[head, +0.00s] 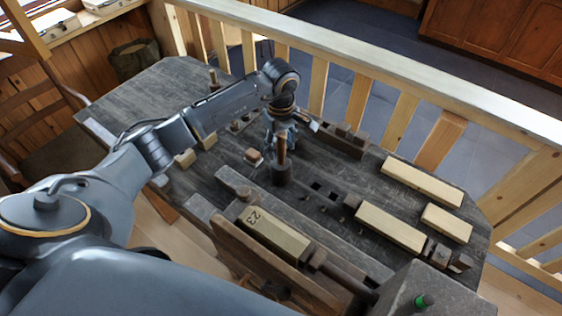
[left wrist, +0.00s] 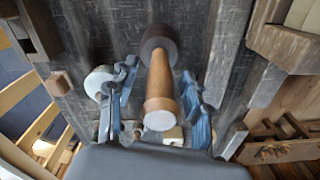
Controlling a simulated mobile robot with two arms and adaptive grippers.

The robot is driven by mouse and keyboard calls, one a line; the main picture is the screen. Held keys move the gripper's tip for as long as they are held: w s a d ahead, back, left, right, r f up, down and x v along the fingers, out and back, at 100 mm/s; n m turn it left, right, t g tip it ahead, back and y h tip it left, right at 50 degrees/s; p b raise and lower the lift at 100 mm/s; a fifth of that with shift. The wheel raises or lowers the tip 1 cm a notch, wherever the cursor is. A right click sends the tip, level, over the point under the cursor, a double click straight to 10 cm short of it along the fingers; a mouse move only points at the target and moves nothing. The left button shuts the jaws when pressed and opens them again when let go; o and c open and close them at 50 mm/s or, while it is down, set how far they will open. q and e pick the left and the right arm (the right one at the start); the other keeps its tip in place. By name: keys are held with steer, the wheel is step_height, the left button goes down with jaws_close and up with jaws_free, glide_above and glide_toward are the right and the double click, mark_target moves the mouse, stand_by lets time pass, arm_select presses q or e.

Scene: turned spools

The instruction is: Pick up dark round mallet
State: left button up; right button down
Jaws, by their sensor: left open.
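The dark round mallet (head: 281,174) stands on the workbench with its dark head down and its brown handle up. In the left wrist view the mallet (left wrist: 160,88) shows its handle end towards me and its dark head beyond. My left gripper (head: 281,137) is above the mallet at its handle. In the left wrist view the left gripper (left wrist: 160,76) is open, with one finger on each side of the handle and visible gaps between. The upper handle is partly hidden by the gripper in the head view. My right gripper is not in view.
The grey workbench (head: 140,97) holds several pale wood blocks (head: 422,181) at the right and a block marked 23 (head: 273,233) at the front. Small dark pieces lie near the mallet. A wooden railing (head: 400,78) runs behind the bench. A pale round thing (left wrist: 97,82) is beside the left finger.

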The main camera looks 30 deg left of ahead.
arm_select(q)
steer(key=shift+f, duration=0.35)
jaws_close()
